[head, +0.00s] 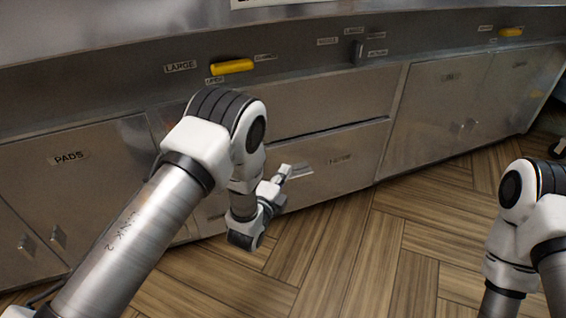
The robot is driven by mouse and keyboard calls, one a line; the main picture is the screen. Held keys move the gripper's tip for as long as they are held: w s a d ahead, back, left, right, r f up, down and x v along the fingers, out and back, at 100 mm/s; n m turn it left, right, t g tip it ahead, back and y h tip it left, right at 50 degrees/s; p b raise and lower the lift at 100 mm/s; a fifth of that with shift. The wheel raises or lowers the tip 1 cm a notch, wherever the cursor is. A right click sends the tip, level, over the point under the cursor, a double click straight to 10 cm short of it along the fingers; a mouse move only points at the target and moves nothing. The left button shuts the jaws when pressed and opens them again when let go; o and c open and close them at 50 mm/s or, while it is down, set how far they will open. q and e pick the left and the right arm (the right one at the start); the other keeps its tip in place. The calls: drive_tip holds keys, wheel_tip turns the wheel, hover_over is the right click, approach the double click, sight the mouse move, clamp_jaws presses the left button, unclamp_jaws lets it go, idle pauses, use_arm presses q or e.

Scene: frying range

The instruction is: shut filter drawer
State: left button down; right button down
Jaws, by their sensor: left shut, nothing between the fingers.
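The filter drawer (345,163) looks to be the lower wide steel front in the middle of the range, with a small label that is hard to read. A dark line with a bright lip runs along its top edge; I cannot tell how far it stands out. My left gripper (284,176) is shut and empty in front of the left-middle part of this drawer front, near a small pale label or handle. Whether it touches the front is unclear. My left arm hides the drawer's left end. My right arm is at the right edge, its gripper out of view.
The PADS cabinet (75,185) is at left, with small knobs. More steel doors (475,95) stand at right. Yellow handles (232,67) stick out from the upper panel, beside a dark lever (357,52). The wood floor (370,250) in front is clear.

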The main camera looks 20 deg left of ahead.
sight(280, 149)
use_arm(q)
drive_tip(key=w+b, duration=0.1)
drive_tip(key=w, duration=0.1)
drive_tip(key=w+a+b, duration=0.1)
drive_tip(key=w, duration=0.1)
drive_tip(key=w+b, duration=0.1)
drive_tip(key=w, duration=0.1)
drive_tip(key=shift+a+f, duration=0.2)
drive_tip(key=shift+a, duration=0.05)
drive_tip(key=shift+w+a+r, duration=0.15)
drive_tip(key=shift+w+a, duration=0.05)
drive_tip(key=shift+w, duration=0.05)
drive_tip(key=shift+w+a+r, duration=0.1)
drive_tip(key=shift+w+a, duration=0.7)
drive_tip(key=shift+w, duration=0.15)
drive_tip(key=shift+r, duration=0.2)
